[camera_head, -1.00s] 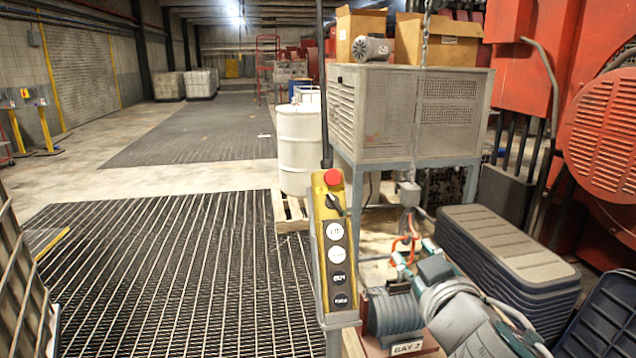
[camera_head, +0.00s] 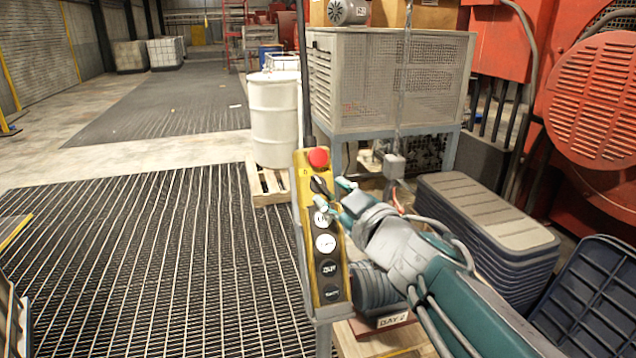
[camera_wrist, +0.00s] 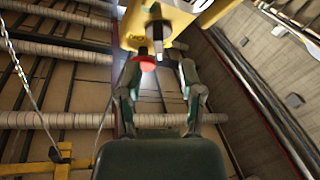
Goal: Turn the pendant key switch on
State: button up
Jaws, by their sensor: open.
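The yellow pendant (camera_head: 303,215) stands upright in the middle of the head view, with a red mushroom button (camera_head: 318,157) at its top. The black key switch (camera_head: 319,186) sits just below that button. My gripper (camera_head: 333,194) is open at the upper right side of the pendant, with its fingertips close to the key switch. In the wrist view my gripper (camera_wrist: 157,60) has its two fingers apart, below the yellow pendant (camera_wrist: 180,15). The red button (camera_wrist: 147,63) shows near the left finger. I cannot tell whether a finger touches the switch.
Below the switch are white and black push buttons (camera_head: 325,243). A hanging chain (camera_head: 402,90) and grey hook block (camera_head: 394,166) are behind my arm. Stacked grey-blue lids (camera_head: 485,225) stand at the right. A white drum (camera_head: 273,120) stands behind. The grating at left is clear.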

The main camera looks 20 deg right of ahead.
aim_at(321, 185)
jog(key=shift+x, duration=2.15)
grip_shut()
